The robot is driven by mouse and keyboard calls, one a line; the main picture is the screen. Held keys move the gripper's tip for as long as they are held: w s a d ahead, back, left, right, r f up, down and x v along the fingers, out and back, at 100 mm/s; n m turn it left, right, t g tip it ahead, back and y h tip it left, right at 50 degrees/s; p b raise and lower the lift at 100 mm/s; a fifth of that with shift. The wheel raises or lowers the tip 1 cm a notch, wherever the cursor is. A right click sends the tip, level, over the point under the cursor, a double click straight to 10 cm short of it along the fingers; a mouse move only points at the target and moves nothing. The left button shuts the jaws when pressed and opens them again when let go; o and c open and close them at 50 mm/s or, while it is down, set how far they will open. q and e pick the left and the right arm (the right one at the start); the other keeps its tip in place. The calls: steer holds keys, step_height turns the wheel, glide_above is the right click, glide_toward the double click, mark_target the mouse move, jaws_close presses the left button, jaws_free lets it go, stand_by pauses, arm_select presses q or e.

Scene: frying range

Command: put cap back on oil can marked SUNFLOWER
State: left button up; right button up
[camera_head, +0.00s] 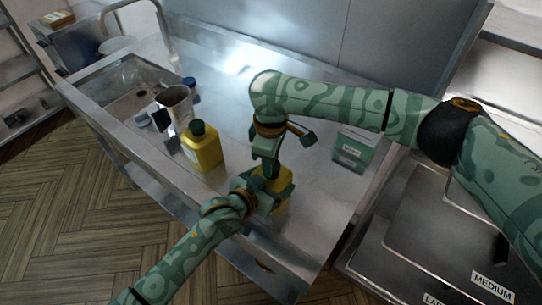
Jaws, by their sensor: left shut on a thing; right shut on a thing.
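A yellow oil can (283,207) stands near the front edge of the steel counter, largely covered by my grippers. My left gripper (268,193) is shut on this can from the front left. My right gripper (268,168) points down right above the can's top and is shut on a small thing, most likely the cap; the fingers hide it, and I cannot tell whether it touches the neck. Another yellow can (203,152) with a dark green cap stands upright to the left, apart from both grippers. No label reading SUNFLOWER can be made out on either can.
A metal jug (174,106) stands behind the capped can, near a sink basin (128,84). A green labelled box (352,148) stands on the right. Trays (425,235) marked MEDIUM lie at lower right. The counter's front left is clear.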

steer(key=shift+f, duration=0.15)
arm_select(q)
steer(key=c, duration=0.5)
arm_select(e)
steer(key=m, duration=2)
steer(key=shift+m, duration=0.3)
steer(key=m, duration=0.8)
steer(key=shift+m, duration=0.4)
